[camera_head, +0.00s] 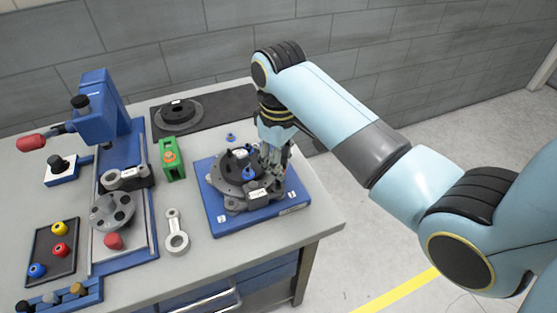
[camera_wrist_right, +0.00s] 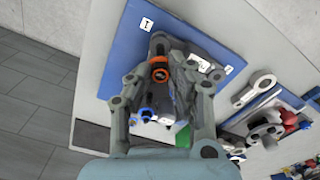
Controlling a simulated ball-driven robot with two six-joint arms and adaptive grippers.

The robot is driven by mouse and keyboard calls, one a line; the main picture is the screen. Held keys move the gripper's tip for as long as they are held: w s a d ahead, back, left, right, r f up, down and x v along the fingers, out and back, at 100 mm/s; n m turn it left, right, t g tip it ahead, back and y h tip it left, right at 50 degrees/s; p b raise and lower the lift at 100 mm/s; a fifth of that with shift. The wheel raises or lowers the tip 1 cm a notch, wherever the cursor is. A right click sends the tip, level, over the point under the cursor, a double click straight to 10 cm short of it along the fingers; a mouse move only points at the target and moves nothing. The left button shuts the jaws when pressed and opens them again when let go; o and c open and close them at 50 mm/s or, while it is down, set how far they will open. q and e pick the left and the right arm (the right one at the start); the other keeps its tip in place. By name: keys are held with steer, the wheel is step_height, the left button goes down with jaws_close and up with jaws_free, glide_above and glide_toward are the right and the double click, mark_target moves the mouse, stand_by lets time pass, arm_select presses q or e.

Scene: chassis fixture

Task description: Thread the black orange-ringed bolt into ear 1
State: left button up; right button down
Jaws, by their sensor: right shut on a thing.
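The black orange-ringed bolt (camera_wrist_right: 160,73) is between the fingers of my right gripper (camera_wrist_right: 163,88) in the right wrist view. My right gripper (camera_head: 271,160) is shut on it, low over the right side of the dark chassis casting (camera_head: 233,166). The bolt is at or just above a casting ear (camera_wrist_right: 158,41), close to the plate mark "1" (camera_wrist_right: 147,24). Whether its tip is in the hole is hidden. The casting sits on a blue base plate (camera_head: 215,212). In the head view the gripper hides the bolt. My left gripper is not in view.
Blue-topped bolts (camera_head: 248,174) stand at the casting. A green block (camera_head: 172,158), a grey link (camera_head: 175,232) and a blue press (camera_head: 100,115) are to its left. A black flanged disc (camera_head: 179,114) lies behind. The tabletop by the base's front edge is clear.

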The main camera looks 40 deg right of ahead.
steer(key=shift+f, duration=0.15)
steer(key=shift+f, duration=0.55)
steer(key=shift+f, duration=0.15)
steer(key=shift+f, duration=0.55)
steer(key=shift+f, duration=0.2)
steer(key=shift+f, duration=0.5)
steer(key=shift+f, duration=0.2)
stand_by(0.4)
